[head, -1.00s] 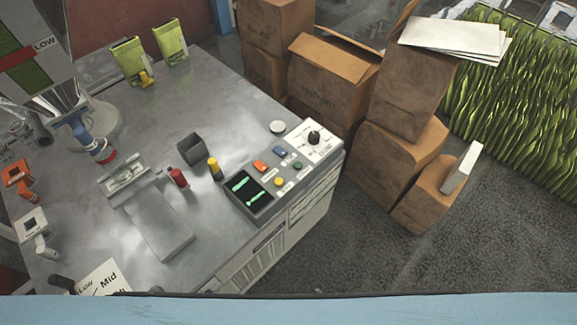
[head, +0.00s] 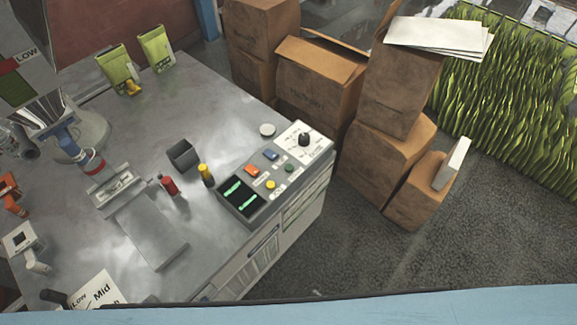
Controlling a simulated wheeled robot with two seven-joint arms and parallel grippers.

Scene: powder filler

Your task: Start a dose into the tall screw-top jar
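The filler machine (head: 22,70), marked LOW, stands at the upper left of the metal table. Its blue spout (head: 66,140) ends in a red ring. Two small containers stand on the table: one with a yellow cap (head: 205,171) and one that is red (head: 168,184). I cannot tell whether either is the tall screw-top jar. The control panel (head: 228,207) at the table's right edge has a dark display (head: 240,193) with green marks, an orange button (head: 252,170), a blue button (head: 271,155), a yellow button (head: 271,184), a green button (head: 289,168) and a black knob (head: 304,139). Neither gripper is in view.
A dark open box (head: 183,154) and a white round lid (head: 267,130) sit near the panel. Green pouches (head: 157,48) stand at the back. Cardboard boxes (head: 386,165) stand on the floor to the right.

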